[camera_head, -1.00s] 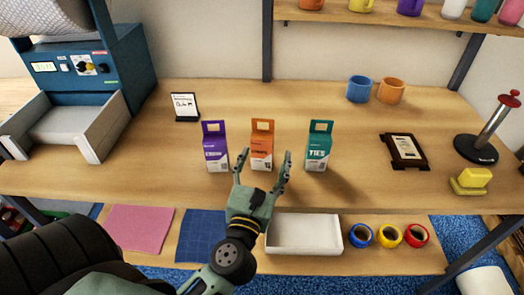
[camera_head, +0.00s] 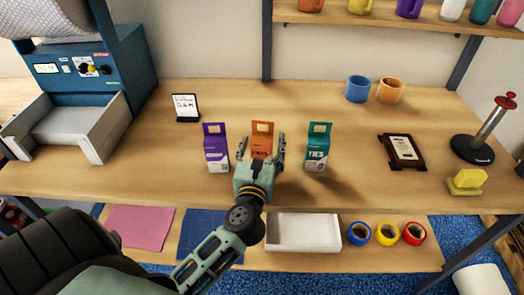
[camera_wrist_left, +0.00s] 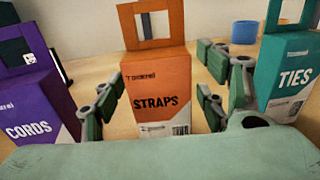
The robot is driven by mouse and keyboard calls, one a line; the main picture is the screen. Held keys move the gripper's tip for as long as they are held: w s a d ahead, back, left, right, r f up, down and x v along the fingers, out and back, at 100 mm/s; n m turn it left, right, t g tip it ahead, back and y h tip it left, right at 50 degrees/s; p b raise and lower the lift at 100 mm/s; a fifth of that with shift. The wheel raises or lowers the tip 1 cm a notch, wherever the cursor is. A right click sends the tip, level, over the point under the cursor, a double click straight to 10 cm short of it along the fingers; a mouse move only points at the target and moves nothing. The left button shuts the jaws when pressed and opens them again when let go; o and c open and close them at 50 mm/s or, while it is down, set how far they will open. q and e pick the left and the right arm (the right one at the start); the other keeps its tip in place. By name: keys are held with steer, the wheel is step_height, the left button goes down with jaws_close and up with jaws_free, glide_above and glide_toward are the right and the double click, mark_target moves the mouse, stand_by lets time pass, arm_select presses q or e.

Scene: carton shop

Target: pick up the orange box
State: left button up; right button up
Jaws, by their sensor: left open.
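The orange box (camera_head: 262,130), with a windowed hanging tab, stands upright on the wooden table between the purple box (camera_head: 215,149) and the teal box (camera_head: 318,148). In the left wrist view the orange box (camera_wrist_left: 160,92) reads "STRAPS" and faces me. My left gripper (camera_head: 263,145) is open, with one finger on each side of the orange box; it hides the box's lower part in the head view. In the left wrist view the fingers (camera_wrist_left: 160,110) appear at both sides of the box, and I cannot tell whether they touch it. My right gripper is not in view.
The purple "CORDS" box and teal "TIES" box stand close on either side. A small sign (camera_head: 185,107), two mugs (camera_head: 358,89), a dark-framed plaque (camera_head: 402,150) and a yellow sponge (camera_head: 468,181) are farther off. A white tray (camera_head: 303,246) lies on the lower shelf.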

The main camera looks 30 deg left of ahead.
arm_select(q)
steer(key=shift+c, duration=0.5)
steer(key=c, duration=1.1)
steer(key=shift+c, duration=0.6)
steer(key=shift+r, duration=0.15)
